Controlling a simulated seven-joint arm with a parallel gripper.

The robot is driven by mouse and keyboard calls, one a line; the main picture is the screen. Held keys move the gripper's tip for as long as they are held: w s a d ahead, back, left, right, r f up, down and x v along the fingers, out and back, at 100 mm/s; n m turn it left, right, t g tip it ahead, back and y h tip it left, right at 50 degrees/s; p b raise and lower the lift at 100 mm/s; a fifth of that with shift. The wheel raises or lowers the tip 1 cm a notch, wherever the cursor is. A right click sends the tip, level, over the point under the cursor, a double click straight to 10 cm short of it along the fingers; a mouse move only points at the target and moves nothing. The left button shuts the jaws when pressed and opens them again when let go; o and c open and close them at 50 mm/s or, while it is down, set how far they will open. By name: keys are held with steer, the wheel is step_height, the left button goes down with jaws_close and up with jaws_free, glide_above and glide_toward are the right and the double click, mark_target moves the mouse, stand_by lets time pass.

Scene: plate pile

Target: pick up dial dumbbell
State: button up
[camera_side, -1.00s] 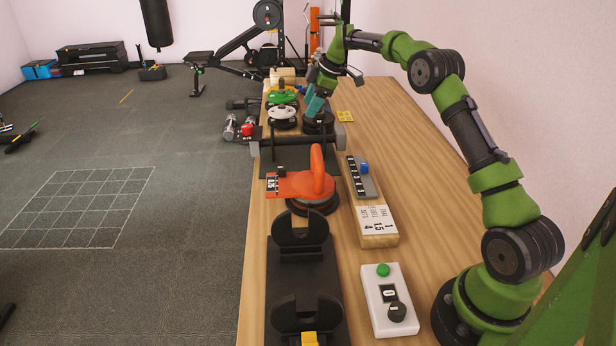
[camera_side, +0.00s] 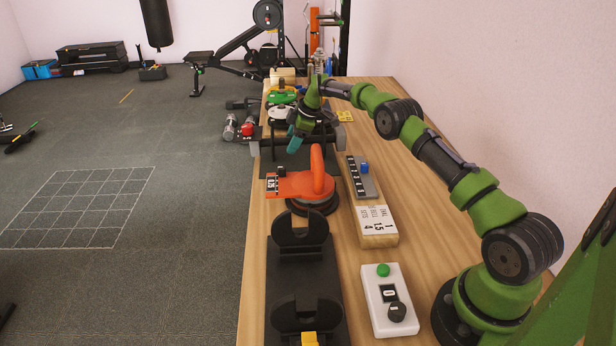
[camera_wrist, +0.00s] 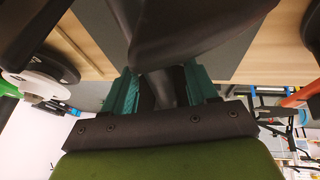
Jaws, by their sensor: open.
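A black bar with grey round ends (camera_side: 340,138), which looks like the dial dumbbell, lies across a black stand on a dark mat (camera_side: 272,168), mid-table. My gripper (camera_side: 295,141), with teal fingers, points down over the bar's middle and hides part of it. The wrist view shows both teal fingers of my gripper (camera_wrist: 162,92) apart. A large dark shape (camera_wrist: 190,35) fills the top there, and a dark part reaches between the fingers. Whether the fingers touch the bar I cannot tell.
An orange handled weight (camera_side: 300,184) stands just nearer the side camera. An empty black cradle (camera_side: 290,262) is in front. Green and white plates (camera_side: 280,113) lie behind the bar. A control box (camera_side: 388,300) and wooden block (camera_side: 376,228) sit to the right.

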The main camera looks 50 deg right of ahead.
steer(key=shift+w+f, duration=0.15)
steer(key=shift+f, duration=0.1)
steer(key=shift+c, duration=0.3)
jaws_close()
steer(key=shift+r, duration=0.1)
